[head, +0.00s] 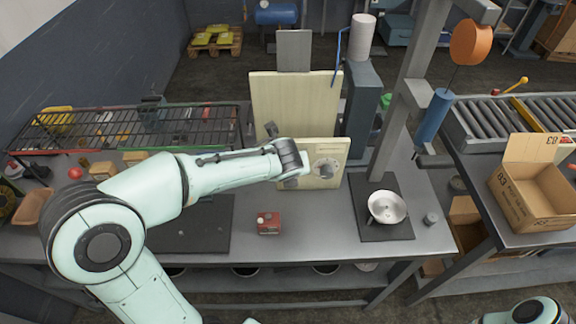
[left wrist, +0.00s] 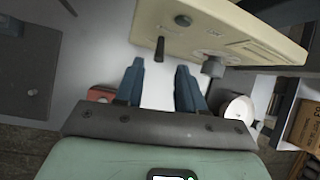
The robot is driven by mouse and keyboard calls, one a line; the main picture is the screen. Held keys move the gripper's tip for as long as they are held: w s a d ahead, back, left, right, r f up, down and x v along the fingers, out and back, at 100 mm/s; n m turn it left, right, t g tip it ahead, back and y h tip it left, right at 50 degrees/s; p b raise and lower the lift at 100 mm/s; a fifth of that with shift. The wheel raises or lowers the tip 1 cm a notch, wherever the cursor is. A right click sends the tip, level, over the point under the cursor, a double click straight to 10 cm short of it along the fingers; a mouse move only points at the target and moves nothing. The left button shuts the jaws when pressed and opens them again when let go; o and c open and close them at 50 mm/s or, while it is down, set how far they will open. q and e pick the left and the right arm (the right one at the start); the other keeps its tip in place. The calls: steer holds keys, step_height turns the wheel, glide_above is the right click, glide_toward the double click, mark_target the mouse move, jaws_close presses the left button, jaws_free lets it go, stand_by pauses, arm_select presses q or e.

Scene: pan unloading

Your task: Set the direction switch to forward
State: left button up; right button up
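A cream control panel (head: 330,154) stands on the grey bench, and it also fills the top of the left wrist view (left wrist: 240,32). A dark lever switch (left wrist: 160,48) sticks out of its face, with a round knob (left wrist: 212,67) to its right and a grey button (left wrist: 183,20) above. Any switch labels are too small to read. My left gripper (left wrist: 160,73) is open, its two blue fingers apart, with the lever showing in line with the gap beyond the fingertips. In the head view my left gripper (head: 290,160) covers the panel's left part. My right gripper is out of view.
A red box (head: 268,222) sits on the bench in front of the panel. A metal bowl (head: 387,207) rests on a dark mat to the right, beside a grey post (head: 398,120). A wire rack (head: 130,128) and small items stand at left; a cardboard box (head: 535,185) at right.

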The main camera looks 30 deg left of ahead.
arm_select(q)
steer(key=v, duration=1)
